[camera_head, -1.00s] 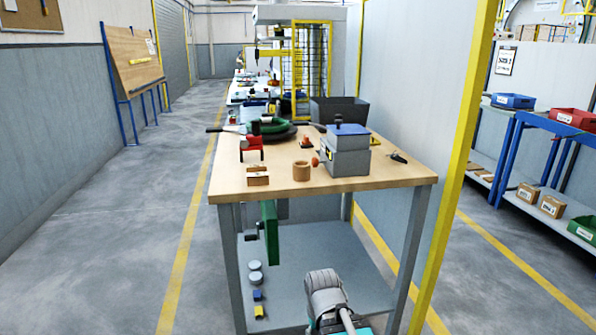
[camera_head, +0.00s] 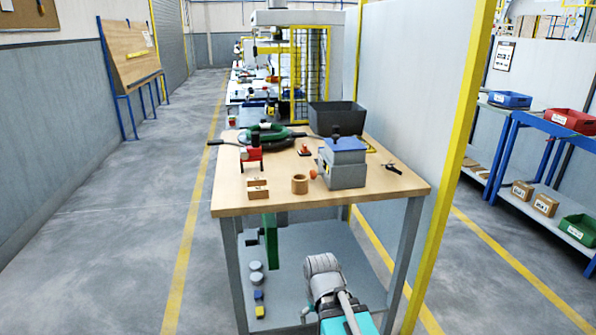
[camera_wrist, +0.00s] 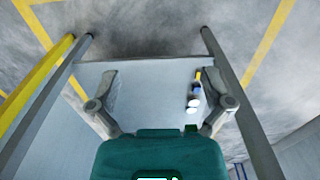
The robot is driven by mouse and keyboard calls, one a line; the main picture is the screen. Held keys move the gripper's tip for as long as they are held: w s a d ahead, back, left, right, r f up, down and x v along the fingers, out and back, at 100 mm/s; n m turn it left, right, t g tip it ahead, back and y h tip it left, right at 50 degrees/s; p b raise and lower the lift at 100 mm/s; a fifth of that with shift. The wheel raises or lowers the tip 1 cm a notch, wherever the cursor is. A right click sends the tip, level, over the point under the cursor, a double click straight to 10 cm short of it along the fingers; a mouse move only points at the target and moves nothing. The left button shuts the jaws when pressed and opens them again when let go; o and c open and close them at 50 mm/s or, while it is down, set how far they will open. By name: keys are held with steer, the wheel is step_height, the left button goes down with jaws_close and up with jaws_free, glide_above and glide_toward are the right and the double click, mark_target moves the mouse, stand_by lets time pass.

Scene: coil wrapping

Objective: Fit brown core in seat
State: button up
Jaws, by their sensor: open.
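A short brown ring-shaped core (camera_head: 300,184) stands upright near the front edge of the wooden workbench (camera_head: 375,190) in the head view. A grey block-shaped machine (camera_head: 344,176) with a blue top stands just right of it, with an orange-red knob between them. A red fixture (camera_head: 250,157) stands behind and left of the core. I cannot tell which part is the seat. My gripper (camera_wrist: 151,78) is open and empty in the wrist view, above the bench's grey lower shelf and away from the core. The core does not show in the wrist view.
Small wooden blocks (camera_head: 258,189) lie left of the core. A green coil (camera_head: 265,134) and a dark bin (camera_head: 338,117) are behind. A black-handled tool (camera_head: 392,168) lies at right. A yellow post (camera_head: 456,170) rises right of the bench. The floor at left is clear.

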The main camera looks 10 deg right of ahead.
step_height(320, 180, up, 22)
steer(key=w+p, duration=0.2)
steer(key=p, duration=1.9)
step_height(320, 180, up, 12)
steer(key=m+p, duration=1.1)
steer(key=m, duration=0.1)
glide_above(299, 184)
steer(key=w, duration=0.2)
steer(key=shift+s+d, duration=0.15)
steer(key=shift+d, duration=0.15)
steer(key=shift+f, duration=0.1)
steer(key=shift+f+b, duration=1)
steer(key=shift+f, duration=0.15)
steer(key=shift+f, duration=0.1)
steer(key=shift+w+a+f+b, duration=0.1)
steer(key=shift+f+b, duration=1.15)
steer(key=shift+b, duration=0.05)
steer(key=shift+w+f+b, duration=0.1)
steer(key=shift+f+b, duration=1.15)
